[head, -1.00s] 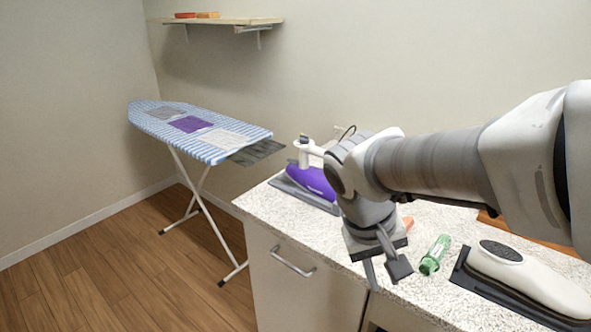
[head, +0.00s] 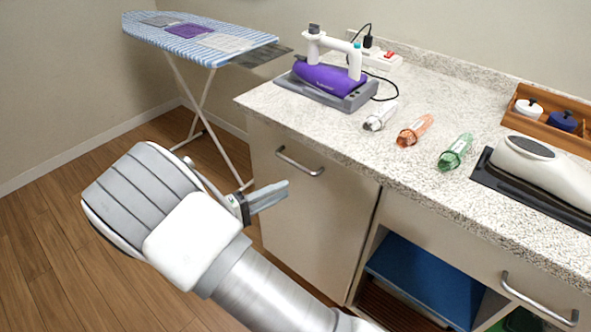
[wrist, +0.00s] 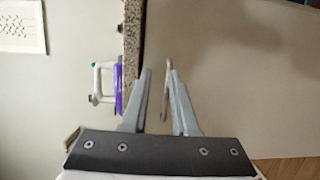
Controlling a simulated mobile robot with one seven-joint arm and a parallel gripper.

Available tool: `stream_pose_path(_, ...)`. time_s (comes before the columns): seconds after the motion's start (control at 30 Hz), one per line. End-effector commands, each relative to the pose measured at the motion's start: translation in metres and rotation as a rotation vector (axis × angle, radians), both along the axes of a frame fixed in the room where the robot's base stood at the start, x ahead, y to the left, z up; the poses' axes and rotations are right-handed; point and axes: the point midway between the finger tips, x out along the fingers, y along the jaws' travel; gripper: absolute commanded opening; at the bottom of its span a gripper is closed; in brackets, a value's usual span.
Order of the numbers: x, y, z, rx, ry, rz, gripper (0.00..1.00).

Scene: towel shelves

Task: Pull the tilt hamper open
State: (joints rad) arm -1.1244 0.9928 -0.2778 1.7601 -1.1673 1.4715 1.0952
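The tilt hamper front (head: 310,220) is a beige panel under the counter's left end. It stands shut, with a silver bar handle (head: 300,162) near its top. My gripper (head: 278,194) is in front of the panel, a little below and left of the handle in the head view. In the wrist view the gripper (wrist: 160,75) has its two grey fingers apart. The handle (wrist: 166,85) shows in the gap between them, closer to the right finger. No contact with the handle shows; how far the fingertips are from it is hard to judge.
The speckled countertop (head: 300,112) overhangs the panel. On it are a purple iron (head: 330,78), several small bottles and a white appliance (head: 545,165). An open shelf bay with a blue item (head: 425,275) is to the right. An ironing board (head: 195,40) stands left; floor in front is free.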

Motion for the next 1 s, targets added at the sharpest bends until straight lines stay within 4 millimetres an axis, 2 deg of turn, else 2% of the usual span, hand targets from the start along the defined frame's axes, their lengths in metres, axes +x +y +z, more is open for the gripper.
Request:
stream_pose_path(0.03,-0.001,0.017,-0.020,-0.042,-0.032,0.059,0.27)
stream_pose_path(0.13,-0.003,0.041,-0.040,-0.093,-0.093,0.152,0.27)
stream_pose_path(0.27,-0.006,0.061,-0.054,-0.130,-0.144,0.232,0.27)
stream_pose_path(0.4,-0.005,0.067,-0.059,-0.142,-0.167,0.265,0.27)
stream_pose_path(0.57,0.010,0.055,-0.055,-0.145,-0.167,0.263,0.27)
stream_pose_path(1.0,0.083,-0.003,-0.039,-0.142,-0.165,0.260,0.27)
